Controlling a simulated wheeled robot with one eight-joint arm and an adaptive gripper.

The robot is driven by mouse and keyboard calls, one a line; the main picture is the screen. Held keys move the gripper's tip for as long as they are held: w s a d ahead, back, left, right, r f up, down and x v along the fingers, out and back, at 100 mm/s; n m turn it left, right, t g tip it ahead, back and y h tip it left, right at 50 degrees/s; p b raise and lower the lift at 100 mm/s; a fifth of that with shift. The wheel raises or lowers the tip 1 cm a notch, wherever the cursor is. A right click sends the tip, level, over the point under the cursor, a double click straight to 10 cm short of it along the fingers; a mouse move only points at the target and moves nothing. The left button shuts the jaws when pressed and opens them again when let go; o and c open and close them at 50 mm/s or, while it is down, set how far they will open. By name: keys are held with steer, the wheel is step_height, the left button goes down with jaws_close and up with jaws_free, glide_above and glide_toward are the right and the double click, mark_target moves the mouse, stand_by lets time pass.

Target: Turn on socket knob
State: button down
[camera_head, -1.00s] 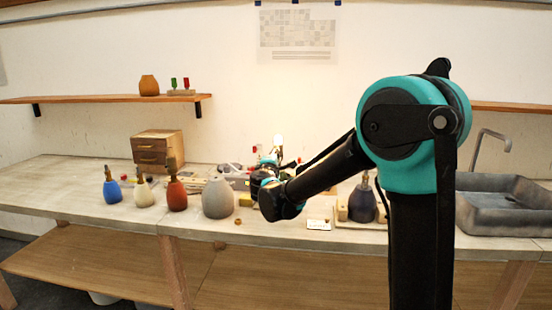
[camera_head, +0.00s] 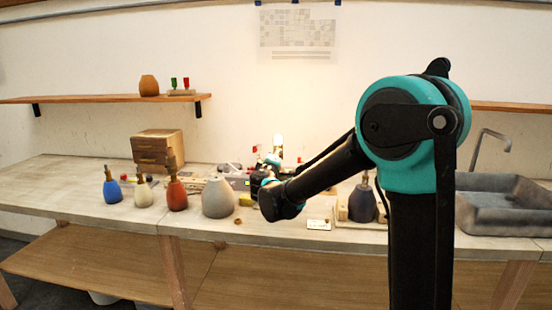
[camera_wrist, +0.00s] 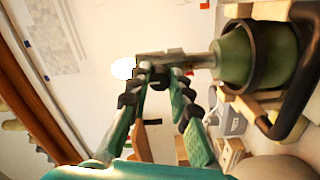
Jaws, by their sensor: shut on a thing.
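A green lamp base (camera_wrist: 262,55) lies sideways in the wrist picture, with a grey metal socket (camera_wrist: 172,60) on its neck. A brightly glowing bulb (camera_wrist: 122,68) is at the socket's far end; its glow also shows in the head view (camera_head: 278,143). My gripper (camera_wrist: 159,78) has its two green-and-black fingers closed together at the side of the socket. They are shut on the small dark socket knob (camera_wrist: 158,85), which is mostly hidden between the fingertips. In the head view my arm hides most of the lamp and the gripper.
A black curved bar (camera_wrist: 290,115) and wooden holder blocks (camera_wrist: 243,103) surround the base. Blue (camera_head: 113,190), cream (camera_head: 143,194), red (camera_head: 177,194) and grey (camera_head: 217,198) lamp bases stand left on the bench. A dark base (camera_head: 362,203) and sink (camera_head: 505,205) are right.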

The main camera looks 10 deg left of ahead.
steer(key=c, duration=1.4)
jaws_free()
steer(key=shift+o, duration=0.2)
steer(key=shift+s, duration=0.1)
steer(key=s, duration=1.2)
steer(key=shift+a, duration=0.3)
